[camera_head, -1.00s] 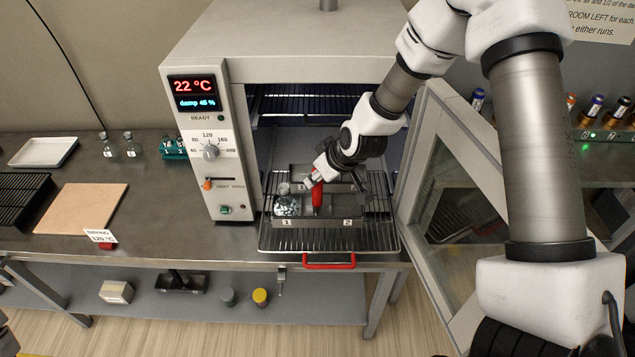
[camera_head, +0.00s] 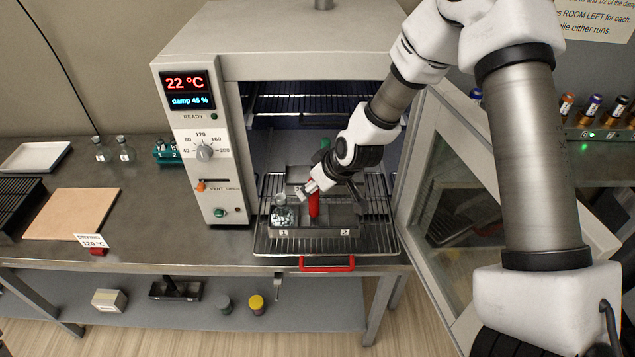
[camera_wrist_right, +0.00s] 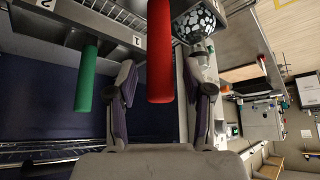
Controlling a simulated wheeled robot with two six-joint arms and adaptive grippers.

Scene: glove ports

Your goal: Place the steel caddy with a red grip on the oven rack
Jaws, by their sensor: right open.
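The steel caddy (camera_head: 315,233) with its upright red grip (camera_head: 314,205) sits on the pulled-out wire oven rack (camera_head: 275,247), near the rack's front. Its front carries labels 1 and 2. A glass flask (camera_head: 283,216) with dark and white contents stands in the caddy on the label 1 side. My right gripper (camera_head: 312,188) is at the top of the red grip. In the right wrist view the open fingers (camera_wrist_right: 165,88) stand on either side of the red grip (camera_wrist_right: 160,50), with gaps showing. My left gripper is out of view.
A green grip (camera_wrist_right: 88,78) stands beside the red one in the wrist view. The oven door (camera_head: 450,190) is open at right, beside my right arm. A red rack handle (camera_head: 327,268) sticks out in front. A tan board (camera_head: 70,213) lies on the bench at left.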

